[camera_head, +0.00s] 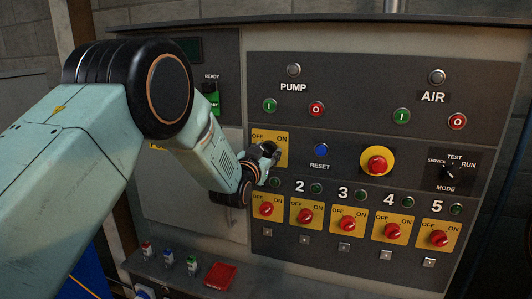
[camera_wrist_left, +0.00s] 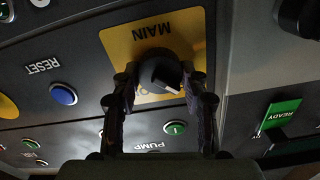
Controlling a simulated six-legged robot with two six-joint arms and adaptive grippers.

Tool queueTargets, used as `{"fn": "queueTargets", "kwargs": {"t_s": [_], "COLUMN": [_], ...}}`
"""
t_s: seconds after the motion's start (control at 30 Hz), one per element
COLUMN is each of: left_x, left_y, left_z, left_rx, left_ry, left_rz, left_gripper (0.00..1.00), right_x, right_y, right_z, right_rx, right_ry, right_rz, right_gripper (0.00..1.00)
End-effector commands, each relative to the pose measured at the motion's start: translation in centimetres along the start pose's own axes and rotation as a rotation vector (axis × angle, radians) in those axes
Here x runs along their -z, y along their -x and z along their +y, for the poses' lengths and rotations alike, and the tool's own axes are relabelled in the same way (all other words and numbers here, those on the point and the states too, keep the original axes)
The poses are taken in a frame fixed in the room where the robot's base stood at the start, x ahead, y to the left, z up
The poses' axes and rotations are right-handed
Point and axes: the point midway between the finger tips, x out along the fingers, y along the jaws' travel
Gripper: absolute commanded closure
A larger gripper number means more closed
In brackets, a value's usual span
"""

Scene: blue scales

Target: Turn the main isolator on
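The main isolator's yellow plate (camera_head: 268,137), marked OFF and ON, sits at the left of the lower panel in the head view. My left gripper (camera_head: 270,153) is in front of it and hides its knob there. In the left wrist view, the plate (camera_wrist_left: 119,42) appears upside down with MAIN above the dark knob (camera_wrist_left: 160,68). My left gripper's two fingers (camera_wrist_left: 160,88) are apart, one on each side of the knob. Whether they touch it is unclear. A pale mark on the knob points down and right in that view. My right gripper is not in view.
A blue RESET button (camera_head: 321,150) and a red emergency button (camera_head: 377,161) are right of the isolator. Several numbered red switches (camera_head: 305,215) run below. A green READY sign (camera_head: 212,100) is up left. A red item (camera_head: 220,276) lies on the ledge.

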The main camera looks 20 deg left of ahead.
Motion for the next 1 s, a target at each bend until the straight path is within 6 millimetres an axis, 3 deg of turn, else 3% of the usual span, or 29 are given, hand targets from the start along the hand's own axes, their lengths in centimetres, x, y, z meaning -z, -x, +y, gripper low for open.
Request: {"fn": "queueTargets", "kwargs": {"t_s": [0.3,0.67,1.0], "left_x": [-0.2,-0.4,-0.5], "left_y": [0.1,0.1,0.1], "left_z": [-0.1,0.0,0.1], "left_rx": [0.002,0.001,-0.001], "left_ry": [0.002,-0.084,-0.365], "left_rz": [-0.005,-0.005,-0.005], "left_gripper": [0.87,0.87,0.87], "right_x": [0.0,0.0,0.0], "right_y": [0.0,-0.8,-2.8], "right_z": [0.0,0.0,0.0], "right_rx": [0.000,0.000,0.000], "right_ry": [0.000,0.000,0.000], "right_rz": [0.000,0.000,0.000], "right_gripper": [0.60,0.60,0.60]}}
